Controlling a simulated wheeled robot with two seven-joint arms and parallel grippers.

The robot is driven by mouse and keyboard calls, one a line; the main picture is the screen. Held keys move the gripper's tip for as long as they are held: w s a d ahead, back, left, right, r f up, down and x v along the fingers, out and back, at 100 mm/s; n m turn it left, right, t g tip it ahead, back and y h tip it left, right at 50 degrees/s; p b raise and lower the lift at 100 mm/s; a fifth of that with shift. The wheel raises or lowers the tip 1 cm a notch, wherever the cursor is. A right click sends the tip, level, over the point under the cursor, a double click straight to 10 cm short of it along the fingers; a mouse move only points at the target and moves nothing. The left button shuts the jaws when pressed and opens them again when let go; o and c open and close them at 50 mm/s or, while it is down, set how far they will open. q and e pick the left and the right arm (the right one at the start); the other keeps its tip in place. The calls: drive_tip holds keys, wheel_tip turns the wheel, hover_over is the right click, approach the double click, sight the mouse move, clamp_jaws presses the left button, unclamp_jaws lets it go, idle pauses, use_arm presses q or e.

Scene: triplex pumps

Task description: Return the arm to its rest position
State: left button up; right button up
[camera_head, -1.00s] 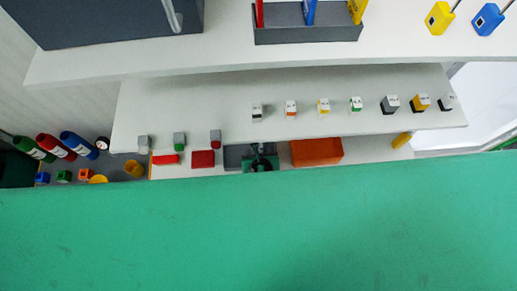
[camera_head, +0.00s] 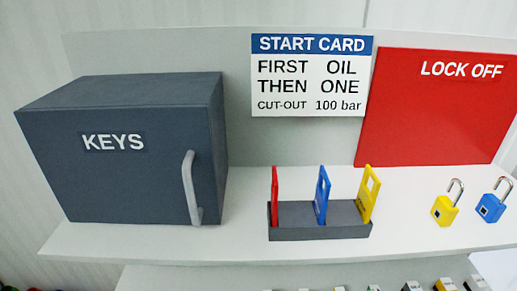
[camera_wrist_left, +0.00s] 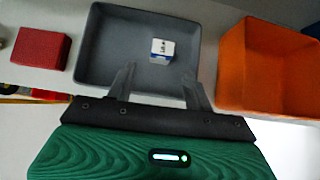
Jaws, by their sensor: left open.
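My left gripper (camera_wrist_left: 160,88) shows in the left wrist view with its two fingers apart and nothing between them. It is above the near side of a grey tray (camera_wrist_left: 88,50). A small white and blue block (camera_wrist_left: 162,50) lies in the tray, beyond the fingertips and apart from them. Neither arm shows in the head view, and my right gripper is in neither current view.
An orange bin (camera_wrist_left: 262,65) stands right of the tray and a red block (camera_wrist_left: 40,48) left. In the head view, a KEYS cabinet (camera_head: 120,170), a tag holder (camera_head: 320,222) and two padlocks, yellow (camera_head: 444,209) and blue (camera_head: 490,207), stand on the upper shelf.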

use_arm(q)
drive_tip(key=s+a+r+n+g+y, duration=0.1)
drive_tip(key=s+a+r+n+g, duration=0.1)
drive_tip(key=a+n, duration=0.6)
drive_tip(key=s+a+r+n+g, duration=0.1)
drive_tip(key=s+a+n, duration=0.1)
drive_tip(key=a+n, duration=0.6)
drive_tip(key=s+a+r+n+g+h, duration=0.15)
drive_tip(key=s+a+r+n, duration=0.75)
drive_tip(key=n, duration=0.9)
wheel_tip(320, 180, down, 31)
drive_tip(key=g, duration=0.2)
drive_tip(key=s+a+f, duration=0.2)
drive_tip(key=s+f, duration=0.7)
drive_tip(key=f, duration=0.1)
drive_tip(key=s+a+f+g, duration=0.1)
drive_tip(key=s+a+f, duration=0.1)
drive_tip(key=s+f, duration=0.7)
drive_tip(key=shift+s+a+f+m+b, duration=0.15)
drive_tip(key=shift+s+f+m+b, duration=0.15)
drive_tip(key=shift+s+f+b, duration=0.15)
